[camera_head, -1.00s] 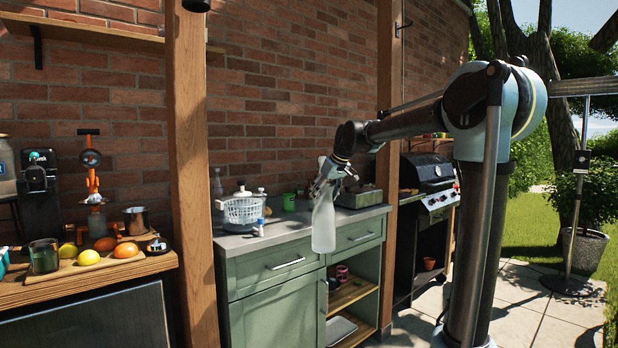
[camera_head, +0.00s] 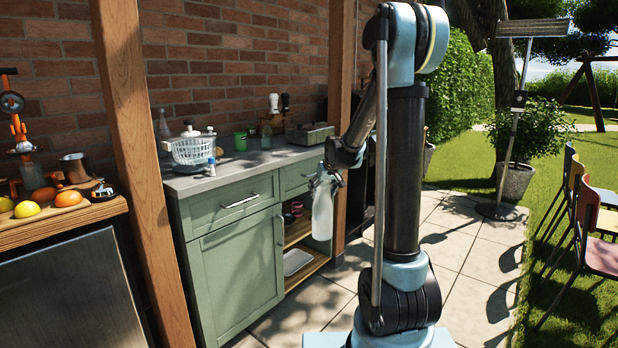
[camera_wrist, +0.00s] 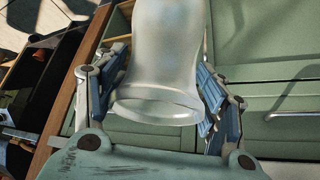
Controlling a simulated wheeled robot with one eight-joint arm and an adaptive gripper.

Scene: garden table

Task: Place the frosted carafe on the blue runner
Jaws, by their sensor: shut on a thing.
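The frosted carafe (camera_head: 322,214) is a pale, translucent bottle. It hangs upright in front of the green cabinet's open shelves in the head view. My gripper (camera_head: 325,184) is shut on its upper part. In the wrist view the carafe (camera_wrist: 165,60) fills the middle, with its rim toward me and my gripper's blue-padded fingers (camera_wrist: 163,90) on both sides of it. No blue runner is in view.

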